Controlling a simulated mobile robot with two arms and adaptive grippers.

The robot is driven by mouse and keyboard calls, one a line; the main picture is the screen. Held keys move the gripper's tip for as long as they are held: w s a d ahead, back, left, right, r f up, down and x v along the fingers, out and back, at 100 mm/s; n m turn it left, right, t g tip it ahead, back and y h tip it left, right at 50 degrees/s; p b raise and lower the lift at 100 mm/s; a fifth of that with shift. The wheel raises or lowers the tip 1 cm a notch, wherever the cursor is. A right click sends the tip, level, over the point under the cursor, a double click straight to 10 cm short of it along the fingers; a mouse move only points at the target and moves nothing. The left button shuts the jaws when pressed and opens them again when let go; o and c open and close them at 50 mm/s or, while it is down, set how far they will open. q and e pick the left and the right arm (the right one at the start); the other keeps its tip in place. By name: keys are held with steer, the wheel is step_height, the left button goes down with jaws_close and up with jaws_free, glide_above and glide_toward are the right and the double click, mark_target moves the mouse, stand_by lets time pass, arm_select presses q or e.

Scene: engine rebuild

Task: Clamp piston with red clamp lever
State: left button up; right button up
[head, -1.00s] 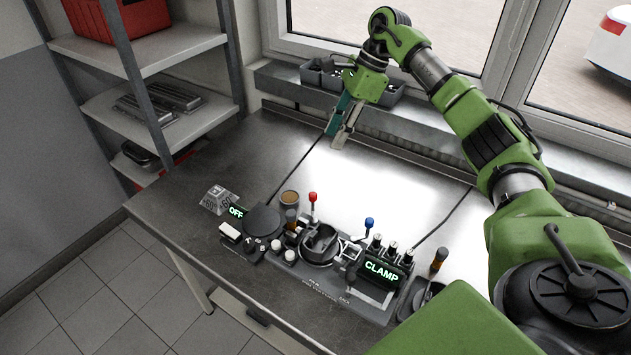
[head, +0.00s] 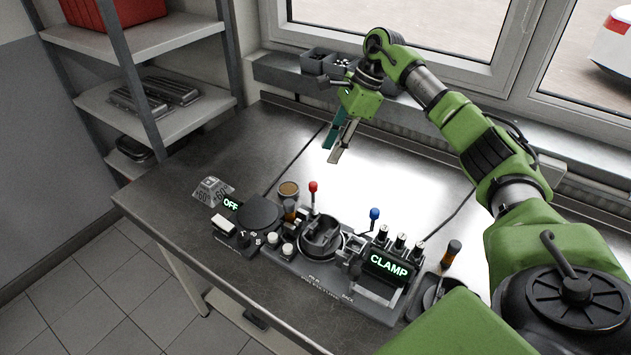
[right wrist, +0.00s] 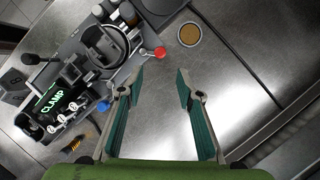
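The red clamp lever (head: 313,187) stands upright with a red ball knob behind the round piston holder (head: 322,236). A dark cylindrical part, which looks like the piston, sits inside the holder's ring; it also shows in the right wrist view (right wrist: 104,44). My right gripper (head: 333,153) is open and empty above the bench, behind the red lever and apart from it. In the right wrist view the gripper (right wrist: 160,76) has its teal fingers spread, with the red knob (right wrist: 160,52) just ahead of the tips. My left gripper is not in view.
A blue-knobbed lever (head: 374,213) and a display reading CLAMP (head: 388,265) are right of the holder. A display reading OFF (head: 230,204) and a round dark plate (head: 259,214) are left. A brown-topped cup (head: 289,188) stands near the red lever. The bench behind is clear.

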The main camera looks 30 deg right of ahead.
mark_target(314, 183)
steer(key=p+x, duration=0.3)
steer(key=x, duration=0.7)
steer(key=shift+p+x, duration=0.35)
steer(key=shift+x, duration=0.45)
jaws_close()
